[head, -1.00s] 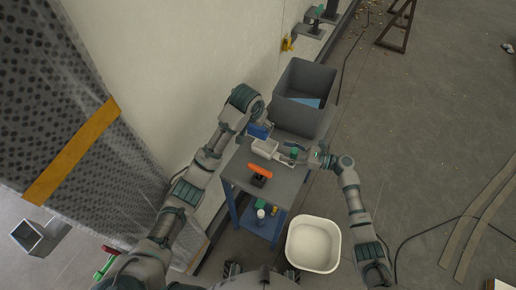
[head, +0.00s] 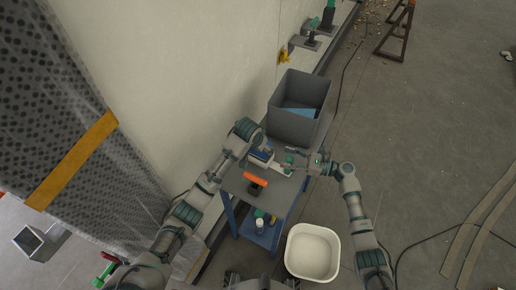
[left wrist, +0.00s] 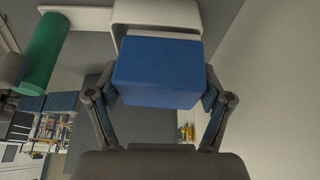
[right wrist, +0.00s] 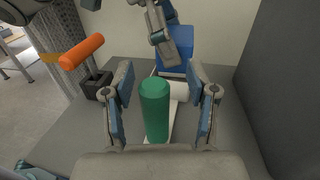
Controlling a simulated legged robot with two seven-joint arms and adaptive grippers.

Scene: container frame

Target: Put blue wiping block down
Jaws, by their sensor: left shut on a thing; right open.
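The blue wiping block (left wrist: 158,72) is between the fingers of my left gripper (left wrist: 158,96), which is shut on it. In the head view my left gripper (head: 262,149) is low over the cart top, by a white tray-like piece (head: 283,168). In the right wrist view the block (right wrist: 176,52) shows behind the white piece; I cannot tell whether it touches anything below. My right gripper (right wrist: 160,92) is open, its fingers apart on either side of an upright green cylinder (right wrist: 155,108). In the head view my right gripper (head: 300,161) is at the cart's right side.
The grey cart top (head: 236,181) carries an orange-handled tool (head: 256,180) at its near side. A grey bin (head: 292,125) with a blue sheet inside stands at the far end. A white tub (head: 313,250) is on the floor at front right. The wall is close on the left.

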